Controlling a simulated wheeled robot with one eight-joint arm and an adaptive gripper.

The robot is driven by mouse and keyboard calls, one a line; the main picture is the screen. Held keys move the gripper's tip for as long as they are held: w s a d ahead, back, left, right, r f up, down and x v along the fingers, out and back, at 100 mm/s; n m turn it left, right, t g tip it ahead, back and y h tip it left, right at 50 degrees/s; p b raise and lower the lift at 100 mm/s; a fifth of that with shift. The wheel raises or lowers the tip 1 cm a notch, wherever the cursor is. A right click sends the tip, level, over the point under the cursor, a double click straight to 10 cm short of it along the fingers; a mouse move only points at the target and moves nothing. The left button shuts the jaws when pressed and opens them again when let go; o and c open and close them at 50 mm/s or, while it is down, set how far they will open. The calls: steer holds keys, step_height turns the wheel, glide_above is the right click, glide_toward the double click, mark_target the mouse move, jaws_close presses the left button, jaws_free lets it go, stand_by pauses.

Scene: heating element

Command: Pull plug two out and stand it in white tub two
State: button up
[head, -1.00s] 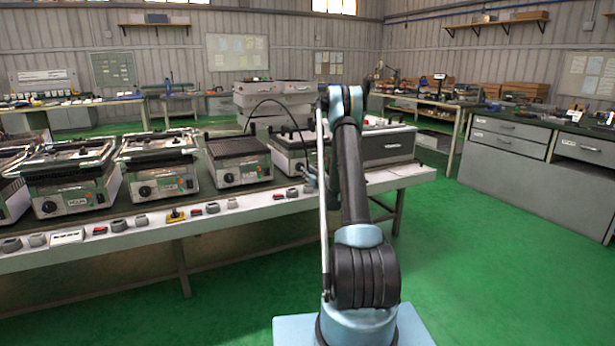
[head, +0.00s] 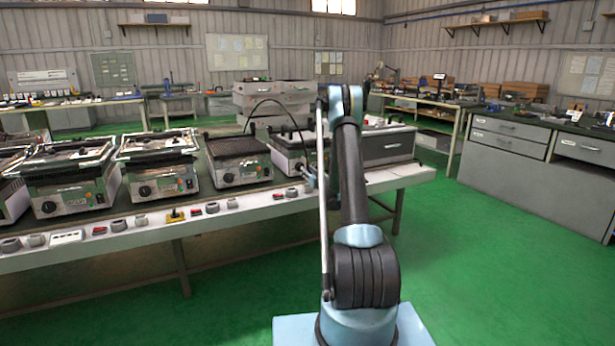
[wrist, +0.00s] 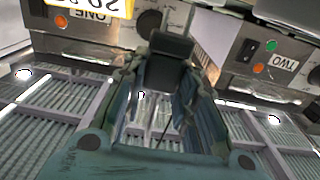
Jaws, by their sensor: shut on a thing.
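My gripper (wrist: 165,85) shows in the wrist view with its two fingers closed around a dark block (wrist: 172,48), which I take to be the plug. Any mark on the plug is not readable. In the head view my gripper is mostly hidden behind my arm, near the right end of the long bench. Small round tubs line the bench's front edge, among them a pale one (head: 141,220); their numbers are not readable.
Several heating units, one with a dark ribbed top (head: 237,150), stand along the bench (head: 130,238). A black cable (head: 262,101) arches near my arm. Green floor is clear at right.

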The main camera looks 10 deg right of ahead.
steer(key=shift+f, duration=2.25)
steer(key=o, duration=1.2)
steer(key=shift+c, duration=0.2)
steer(key=shift+s, duration=0.1)
steer(key=v, duration=0.7)
steer(key=shift+s+d, duration=0.1)
